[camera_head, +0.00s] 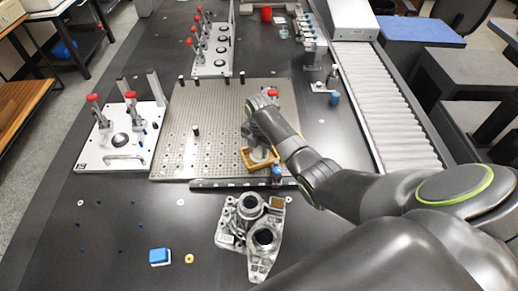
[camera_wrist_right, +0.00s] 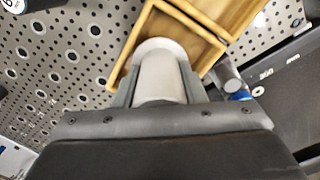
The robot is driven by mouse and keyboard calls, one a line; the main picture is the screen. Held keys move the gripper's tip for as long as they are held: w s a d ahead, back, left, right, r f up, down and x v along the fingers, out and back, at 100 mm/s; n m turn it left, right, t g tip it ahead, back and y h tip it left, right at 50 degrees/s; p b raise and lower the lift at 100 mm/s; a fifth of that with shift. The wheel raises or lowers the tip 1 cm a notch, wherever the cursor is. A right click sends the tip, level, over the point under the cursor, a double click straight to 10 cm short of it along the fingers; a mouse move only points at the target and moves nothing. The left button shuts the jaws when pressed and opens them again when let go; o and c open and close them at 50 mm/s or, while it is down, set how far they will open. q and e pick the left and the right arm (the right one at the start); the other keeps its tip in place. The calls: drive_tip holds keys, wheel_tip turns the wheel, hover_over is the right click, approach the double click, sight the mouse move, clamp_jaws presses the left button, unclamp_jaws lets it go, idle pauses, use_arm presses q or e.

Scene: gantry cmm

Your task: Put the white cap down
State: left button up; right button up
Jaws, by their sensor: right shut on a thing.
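The white cap (camera_wrist_right: 160,72) is a pale, rounded cylinder between the fingers of my right gripper (camera_wrist_right: 158,85) in the wrist view. The gripper is shut on it. In the head view my right gripper (camera_head: 259,147) points down over a small wooden tray (camera_head: 246,159) on the perforated plate, and the cap is mostly covered by the hand there. The wooden tray also shows in the wrist view (camera_wrist_right: 212,22), with a divider, right behind the cap. I cannot tell whether the cap touches the tray. My left gripper is not in view.
The perforated plate (camera_head: 190,150) carries several dark posts. A metal casting (camera_head: 251,232) and a blue block (camera_head: 160,256) lie in front. A clamp fixture (camera_head: 122,140) stands left, and a roller conveyor (camera_head: 382,105) runs right. The table's front left is mostly clear.

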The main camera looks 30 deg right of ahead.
drive_tip(key=shift+f, duration=0.15)
drive_tip(key=o, duration=0.7)
wheel_tip(320, 180, up, 12)
drive_tip(key=shift+r+b, duration=0.2)
drive_tip(key=shift+b, duration=0.1)
